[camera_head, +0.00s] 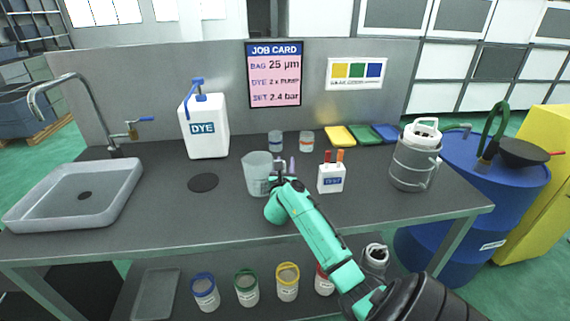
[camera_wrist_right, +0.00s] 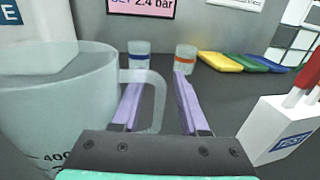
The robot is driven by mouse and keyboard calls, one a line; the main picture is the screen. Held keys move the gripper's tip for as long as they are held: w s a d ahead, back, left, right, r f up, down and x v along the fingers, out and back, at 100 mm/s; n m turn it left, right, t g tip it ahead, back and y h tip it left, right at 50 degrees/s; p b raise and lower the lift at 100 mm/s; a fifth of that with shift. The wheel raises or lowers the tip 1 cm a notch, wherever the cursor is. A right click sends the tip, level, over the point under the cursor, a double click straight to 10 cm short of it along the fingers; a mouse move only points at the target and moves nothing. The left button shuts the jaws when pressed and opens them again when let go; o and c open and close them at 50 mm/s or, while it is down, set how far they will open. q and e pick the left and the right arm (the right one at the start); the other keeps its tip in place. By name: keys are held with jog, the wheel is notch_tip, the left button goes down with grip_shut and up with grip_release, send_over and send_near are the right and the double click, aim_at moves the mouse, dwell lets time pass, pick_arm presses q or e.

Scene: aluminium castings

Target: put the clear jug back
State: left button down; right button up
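The clear jug (camera_head: 257,174) stands upright on the dark bench, left of my right gripper. In the right wrist view the jug (camera_wrist_right: 60,110) fills the left side, with measuring marks low on its wall and its handle (camera_wrist_right: 157,100) pointing right. My right gripper (camera_head: 286,165) is low over the bench beside the jug. Its two purple fingers (camera_wrist_right: 160,95) are apart. The outer bar of the handle shows between them, and the left finger shows through the handle opening. I cannot tell whether a finger touches the handle. My left gripper is not in view.
A dark round pad (camera_head: 203,182) lies bare left of the jug. The DYE container (camera_head: 207,130) stands behind it, the sink (camera_head: 75,195) far left. Two small jars (camera_wrist_right: 184,60) stand behind the gripper. A white box with pens (camera_head: 331,180) is close right, a metal canister (camera_head: 412,165) farther right.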

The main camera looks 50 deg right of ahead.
jog(key=shift+r, duration=0.2)
jog(key=shift+s+a+f, duration=0.15)
jog(key=shift+s+a, duration=0.05)
jog(key=shift+a, duration=0.05)
jog(key=v, duration=1)
jog(key=shift+s+a+b, duration=0.25)
jog(key=shift+a+b, duration=0.05)
jog(key=shift+b, duration=0.05)
jog(key=shift+s+a, duration=0.25)
